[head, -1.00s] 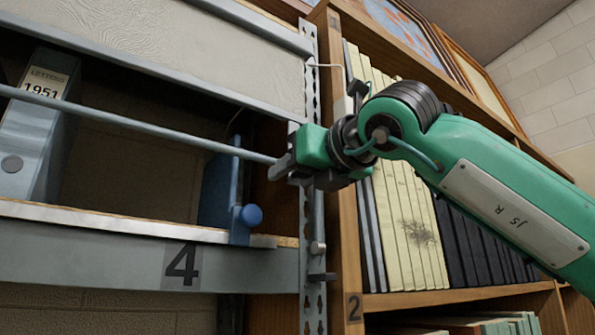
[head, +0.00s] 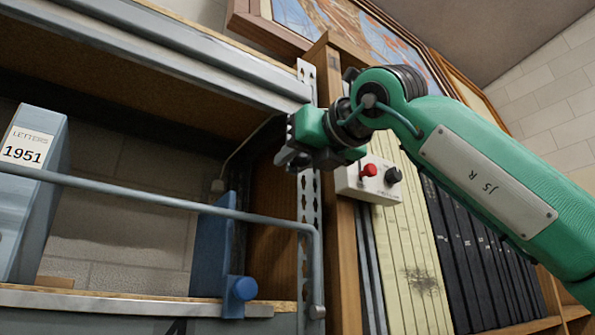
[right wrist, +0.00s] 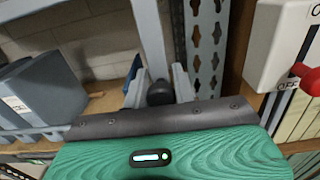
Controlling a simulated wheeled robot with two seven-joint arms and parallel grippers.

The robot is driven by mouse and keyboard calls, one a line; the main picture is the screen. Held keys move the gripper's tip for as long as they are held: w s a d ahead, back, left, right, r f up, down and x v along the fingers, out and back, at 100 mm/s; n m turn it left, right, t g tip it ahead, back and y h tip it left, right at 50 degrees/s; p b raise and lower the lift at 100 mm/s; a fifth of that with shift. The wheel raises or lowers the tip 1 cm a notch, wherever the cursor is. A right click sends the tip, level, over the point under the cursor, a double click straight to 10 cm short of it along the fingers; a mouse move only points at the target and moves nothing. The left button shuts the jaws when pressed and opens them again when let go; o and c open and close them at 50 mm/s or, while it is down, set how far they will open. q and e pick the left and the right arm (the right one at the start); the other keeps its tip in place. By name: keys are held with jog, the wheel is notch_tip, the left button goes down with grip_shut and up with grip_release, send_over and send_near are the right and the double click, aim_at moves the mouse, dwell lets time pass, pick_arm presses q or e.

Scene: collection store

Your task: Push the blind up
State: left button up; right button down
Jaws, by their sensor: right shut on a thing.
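The blind's grey bottom rail (head: 230,85) runs across the upper left of the head view, above the open shelf bay. My right gripper (head: 288,152) is just under the rail's right end, beside the perforated post. In the right wrist view its fingers (right wrist: 159,88) are shut on a dark round knob (right wrist: 160,93) at the end of a light grey bar. My left gripper is not in view.
A blue-grey rod (head: 150,200) crosses the bay front. Behind it stand a grey "1951" box (head: 35,185) and a blue bookend (head: 212,245). A white switch box (head: 367,184) with a red toggle is close right of my gripper, on the bookcase.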

jog(key=shift+r, duration=0.65)
jog(key=shift+f, duration=0.1)
jog(key=c, duration=1.1)
grip_release()
jog(key=shift+w+a, duration=0.1)
jog(key=shift+c, duration=0.2)
jog(key=shift+w, duration=0.15)
jog(key=b+v, duration=0.6)
jog(key=v, duration=0.7)
jog(key=shift+s, duration=0.35)
